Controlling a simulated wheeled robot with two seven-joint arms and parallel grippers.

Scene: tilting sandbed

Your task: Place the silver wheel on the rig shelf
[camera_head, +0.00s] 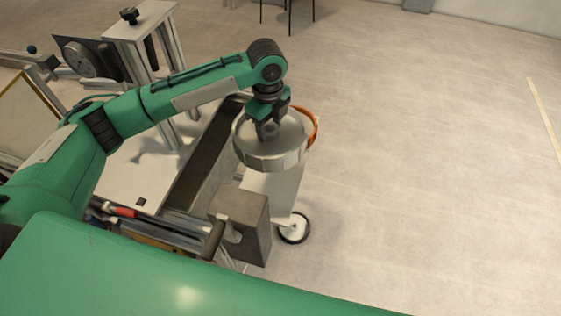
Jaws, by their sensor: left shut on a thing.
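The silver wheel (272,161) is a wide, shallow metal disc with a raised rim. My left gripper (268,130) points down into it and is shut on its middle part; the fingertips are partly hidden. The wheel is held up, roughly level, over the right end of the rig and hides what lies beneath it. The rig (150,172) has a pale flat top with a long dark trough along its right side. I cannot tell which surface is the shelf. My right gripper is not in view.
An orange curved part (313,124) shows just behind the wheel. A grey box-like block (241,222) and a caster (294,228) are below it. Metal posts with a black knob (130,15) rise behind my left arm. The floor to the right is clear.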

